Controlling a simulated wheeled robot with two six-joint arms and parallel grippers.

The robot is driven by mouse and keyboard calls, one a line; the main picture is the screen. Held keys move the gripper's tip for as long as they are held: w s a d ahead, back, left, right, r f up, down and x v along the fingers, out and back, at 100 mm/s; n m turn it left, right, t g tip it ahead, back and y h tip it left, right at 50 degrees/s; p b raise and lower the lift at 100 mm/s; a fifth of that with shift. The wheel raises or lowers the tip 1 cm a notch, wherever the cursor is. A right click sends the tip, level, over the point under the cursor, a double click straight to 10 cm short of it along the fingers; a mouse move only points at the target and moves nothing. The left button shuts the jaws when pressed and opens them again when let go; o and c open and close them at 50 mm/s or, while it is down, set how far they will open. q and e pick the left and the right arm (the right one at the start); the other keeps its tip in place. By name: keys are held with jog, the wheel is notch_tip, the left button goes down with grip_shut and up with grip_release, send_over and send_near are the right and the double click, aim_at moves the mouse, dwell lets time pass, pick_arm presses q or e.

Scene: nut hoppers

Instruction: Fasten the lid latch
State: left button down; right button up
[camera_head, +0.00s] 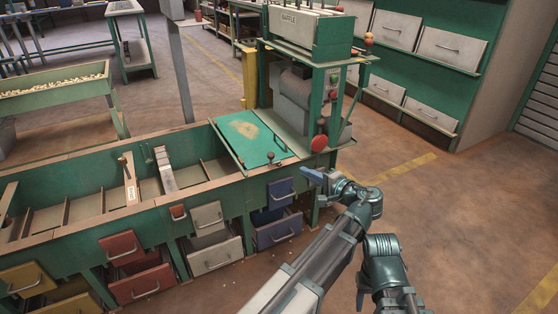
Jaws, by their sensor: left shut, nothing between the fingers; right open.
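The green lid (238,128) with a worn tan patch lies over the right end of the long green hopper bench. It looks flat. A small latch-like piece with a dark red knob (271,156) shows near the lid's front edge; whether it is engaged is too small to tell. My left gripper (306,174) is shut and empty, in front of and to the right of the lid, apart from it and above the bench front.
The green machine frame (315,45) with a red round knob (319,143) stands behind the lid's right side. Open hopper compartments lie to the left. Blue (280,193), grey and red drawers line the bench front. The floor at right (470,210) is clear.

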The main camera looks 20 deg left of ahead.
aim_at(273, 157)
pick_arm(q)
jog(key=b+x, duration=0.2)
jog(key=x, duration=1.2)
jog(key=shift+b, duration=0.35)
jog(key=shift+a, duration=0.1)
